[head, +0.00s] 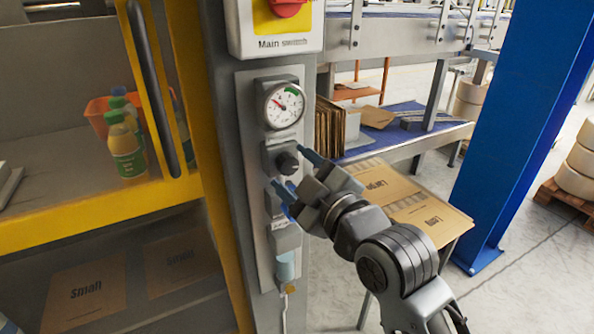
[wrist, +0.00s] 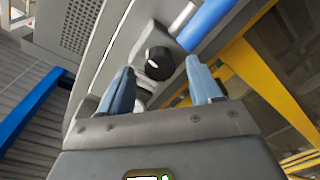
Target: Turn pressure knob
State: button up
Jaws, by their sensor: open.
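The black pressure knob (head: 287,162) sits on a grey panel below a round pressure gauge (head: 284,105) with a red needle and a green band. In the wrist view the knob (wrist: 158,62) shows ahead of the fingertips, near the middle. My gripper (head: 293,173) has two blue fingers spread apart, one above and one below the knob in the head view. The gripper (wrist: 156,80) is open and empty. The fingertips are close to the knob; I cannot tell whether they touch it.
A red main switch (head: 287,8) sits above the gauge. A clear bowl (head: 287,265) hangs below the knob. A yellow frame (head: 190,120) stands at left with bottles (head: 124,145) behind it. A table with cartons (head: 398,195) and a blue post (head: 525,120) stand at right.

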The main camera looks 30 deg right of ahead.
jog(key=shift+c, duration=0.3)
jog(key=c, duration=1)
jog(key=shift+m, duration=0.4)
jog(key=m+p, duration=0.2)
jog(key=m, duration=0.4)
jog(key=shift+m+p, duration=0.3)
jog(key=m+p, duration=0.2)
jog(key=m, duration=0.3)
jog(key=shift+m+t+p, duration=0.3)
jog(key=shift+m, duration=0.1)
jog(key=shift+f+h, duration=0.1)
jog(key=shift+h, duration=0.2)
jog(key=o, duration=1.1)
jog(key=shift+c, duration=0.2)
